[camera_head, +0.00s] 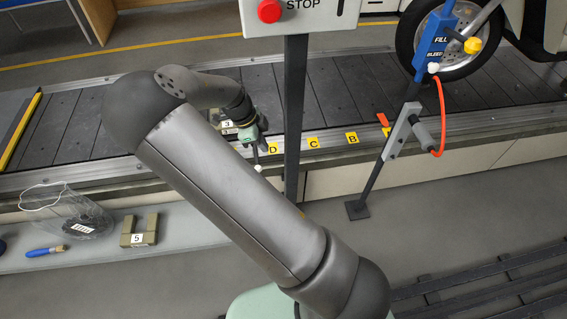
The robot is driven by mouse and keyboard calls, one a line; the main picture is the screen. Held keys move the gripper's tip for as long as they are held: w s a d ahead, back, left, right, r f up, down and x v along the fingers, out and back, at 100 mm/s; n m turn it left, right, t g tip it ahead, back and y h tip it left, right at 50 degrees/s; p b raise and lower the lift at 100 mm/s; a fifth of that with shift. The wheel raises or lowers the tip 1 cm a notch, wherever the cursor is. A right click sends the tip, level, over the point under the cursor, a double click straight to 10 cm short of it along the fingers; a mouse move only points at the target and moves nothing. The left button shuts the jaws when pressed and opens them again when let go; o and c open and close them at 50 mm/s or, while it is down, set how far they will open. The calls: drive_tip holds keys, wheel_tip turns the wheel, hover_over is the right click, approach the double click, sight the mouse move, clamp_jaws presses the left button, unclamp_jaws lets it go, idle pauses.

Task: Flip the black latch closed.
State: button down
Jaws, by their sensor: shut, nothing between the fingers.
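My gripper (257,164) is at the near edge of the slat conveyor, just left of the dark post and beside the yellow D tag. It is small in this view and partly hidden by my own arm, and its fingers look closed with nothing visible between them. I cannot pick out a black latch with certainty; it may be hidden behind my arm or too small to tell. A block marked 3 (228,124) lies on the conveyor just left of my gripper, partly covered by my wrist.
The dark post (295,115) carries the STOP box (300,16). A blue FILL/BLEED fixture (432,42) with an orange hose (442,115) stands to the right, before a wheel (447,60). A block marked 5 (139,231), a clear bag (68,212) and a blue-handled tool (42,252) lie on the lower ledge.

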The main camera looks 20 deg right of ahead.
drive_tip(key=shift+d, duration=0.2)
drive_tip(key=shift+a, duration=0.1)
drive_tip(key=shift+f, duration=0.1)
wheel_tip(320, 180, down, 10)
drive_tip(key=b, duration=0.4)
drive_tip(key=shift+a, duration=0.2)
drive_tip(key=shift+w+a, duration=0.1)
idle(0.4)
